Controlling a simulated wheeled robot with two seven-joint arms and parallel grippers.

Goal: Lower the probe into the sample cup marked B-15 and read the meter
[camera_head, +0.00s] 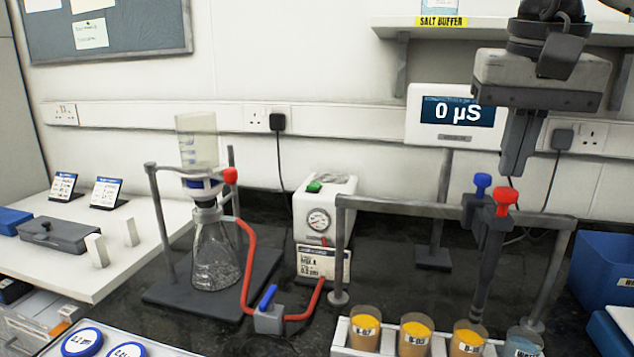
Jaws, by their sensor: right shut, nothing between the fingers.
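The meter (455,112) is a white panel on a post and reads 0 µS. A dark probe (482,285) hangs from a clamp with a red knob (504,199) and a blue knob (481,183) on a grey crossbar (405,203). Its lower end is near the third cup (467,342); I cannot tell whether it is in or above it. Cups of orange material stand in a white rack; the first (364,330) and second (414,336) have small labels. B-15 is not clearly legible. My right gripper (518,165) is shut and empty, above and right of the knobs. My left gripper is out of view.
A clear cup (522,342) with bluish contents stands right of the third cup. A filter flask (214,255) with red tubing (250,265) and a pump (322,215) stand left. A shelf labelled SALT BUFFER (441,21) is above; blue bins (605,268) are at right.

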